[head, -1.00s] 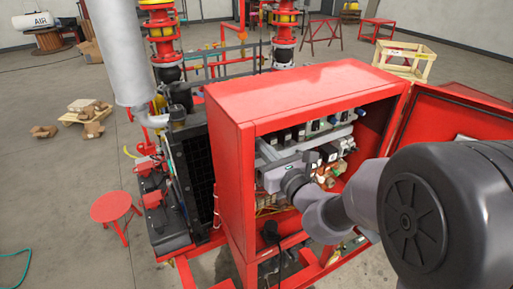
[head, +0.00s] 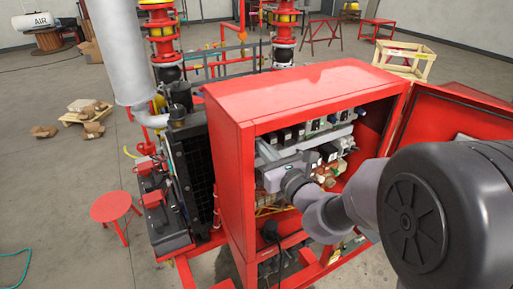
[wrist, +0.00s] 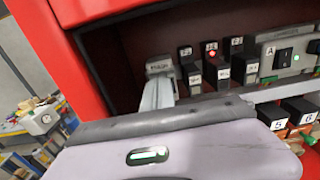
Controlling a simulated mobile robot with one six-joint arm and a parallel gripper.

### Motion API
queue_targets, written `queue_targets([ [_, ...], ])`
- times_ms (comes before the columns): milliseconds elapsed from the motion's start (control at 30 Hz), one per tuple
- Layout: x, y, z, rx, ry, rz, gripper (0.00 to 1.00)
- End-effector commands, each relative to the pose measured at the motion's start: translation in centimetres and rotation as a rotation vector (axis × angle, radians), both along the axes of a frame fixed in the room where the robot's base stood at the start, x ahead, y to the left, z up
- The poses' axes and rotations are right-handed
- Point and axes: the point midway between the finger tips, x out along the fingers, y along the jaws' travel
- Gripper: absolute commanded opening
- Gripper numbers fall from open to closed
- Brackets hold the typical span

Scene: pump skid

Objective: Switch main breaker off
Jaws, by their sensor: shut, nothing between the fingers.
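The open red cabinet (head: 228,150) holds the electrical parts. My gripper (head: 272,178) reaches into its left side, below the upper row of parts. In the wrist view the gripper's pale body (wrist: 165,150) with a green light fills the bottom. In the wrist view, dark labelled modules stand at the back, one with a lit red lamp (wrist: 211,46). I cannot tell which part is the main breaker.
Small modules numbered 5 (wrist: 274,116) and 6 (wrist: 301,110) sit close to the gripper's right. The cabinet door (head: 462,125) stands open on the right. A red stool (head: 111,206) and open floor lie to the left.

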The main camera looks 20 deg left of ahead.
Motion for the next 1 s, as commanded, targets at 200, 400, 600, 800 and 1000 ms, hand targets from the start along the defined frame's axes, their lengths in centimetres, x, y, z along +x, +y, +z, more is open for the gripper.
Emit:
queue_targets([
  [200,0.0,0.0,-0.9,-0.002,0.001,0.000,0.00],
  [400,0.0,0.0,-1.5,-0.002,0.001,0.000,0.00],
  [600,-0.3,-0.5,-1.5,-0.002,0.001,0.000,0.00],
  [800,-1.8,-2.2,-1.4,-0.001,0.001,0.000,0.00],
  [1000,-3.3,-3.9,-1.1,-0.001,0.000,0.000,0.00],
])
